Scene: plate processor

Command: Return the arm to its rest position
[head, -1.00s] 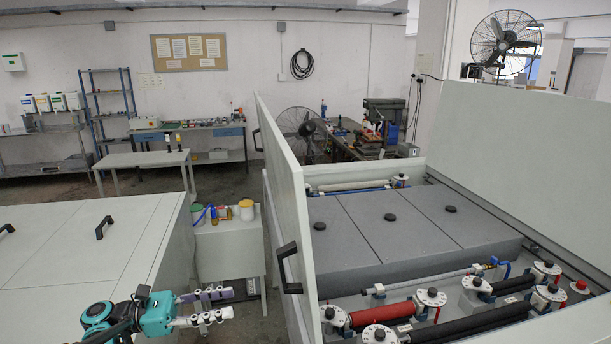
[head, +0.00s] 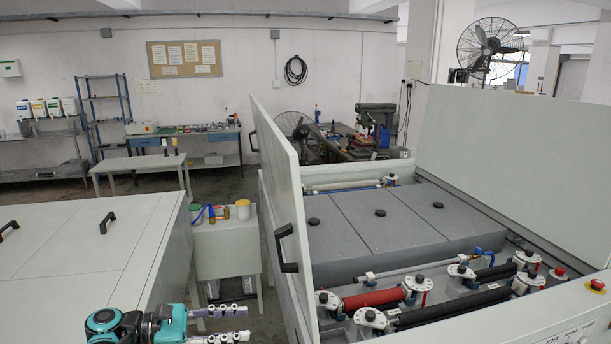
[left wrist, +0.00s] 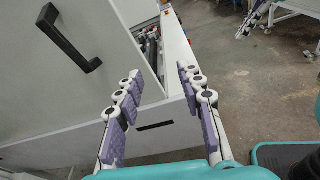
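My left gripper (head: 222,325) is at the bottom of the head view, between the white cabinet on the left and the open plate processor (head: 350,230). In the left wrist view its two purple-padded fingers (left wrist: 158,100) stand apart with nothing between them. The raised processor panel with a black handle (head: 286,248) is to the gripper's right in the head view. In the left wrist view a black handle (left wrist: 68,38) on a light panel lies beyond the fingers, to their left, apart from them.
A white cabinet (head: 60,260) with black handles fills the left. A small side table (head: 226,232) with jars and bottles stands behind the gripper. Grey covers (head: 400,225), red and black rollers (head: 375,298) lie inside the processor. Concrete floor (left wrist: 235,70) is open beyond the fingers.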

